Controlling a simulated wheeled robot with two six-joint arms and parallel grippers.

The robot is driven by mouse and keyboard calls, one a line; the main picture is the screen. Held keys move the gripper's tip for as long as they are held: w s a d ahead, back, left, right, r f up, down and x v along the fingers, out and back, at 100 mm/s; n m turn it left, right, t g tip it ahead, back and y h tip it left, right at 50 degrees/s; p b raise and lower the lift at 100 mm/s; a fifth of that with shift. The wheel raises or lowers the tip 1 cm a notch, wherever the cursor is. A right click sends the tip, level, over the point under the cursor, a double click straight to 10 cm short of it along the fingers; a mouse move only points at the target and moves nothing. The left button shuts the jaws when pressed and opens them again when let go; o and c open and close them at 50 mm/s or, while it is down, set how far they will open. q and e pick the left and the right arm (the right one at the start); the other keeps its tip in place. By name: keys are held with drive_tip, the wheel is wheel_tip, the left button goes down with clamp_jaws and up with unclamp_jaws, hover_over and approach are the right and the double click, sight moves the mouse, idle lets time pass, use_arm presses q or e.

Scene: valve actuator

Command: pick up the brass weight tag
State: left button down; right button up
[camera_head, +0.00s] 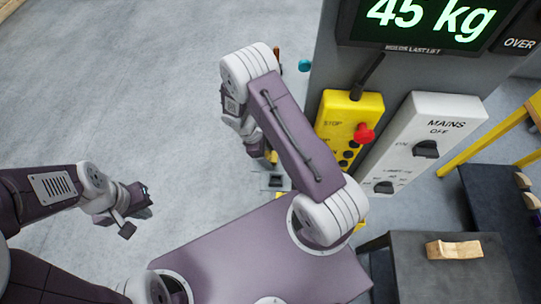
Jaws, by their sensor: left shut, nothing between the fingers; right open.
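I cannot make out a brass weight tag for certain. A small tan-gold piece (454,249) with a notched edge lies on a dark grey table at the lower right, and I cannot tell whether it is brass. My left gripper (143,200) is shut and empty over the floor at the left, far from that piece. My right arm is raised in the middle and bends back down. My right gripper (263,156) is open, mostly hidden behind the forearm, left of the yellow control box.
A grey post carries a green "45 kg" display (430,18), a yellow control box (347,125) with a red button, and a white mains box (420,140). The dark grey table (415,270) stands below. Yellow rails (490,140) are at the right. The floor at left is clear.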

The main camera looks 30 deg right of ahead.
drive_tip(key=shift+f, duration=0.15)
drive_tip(key=c, duration=1.5)
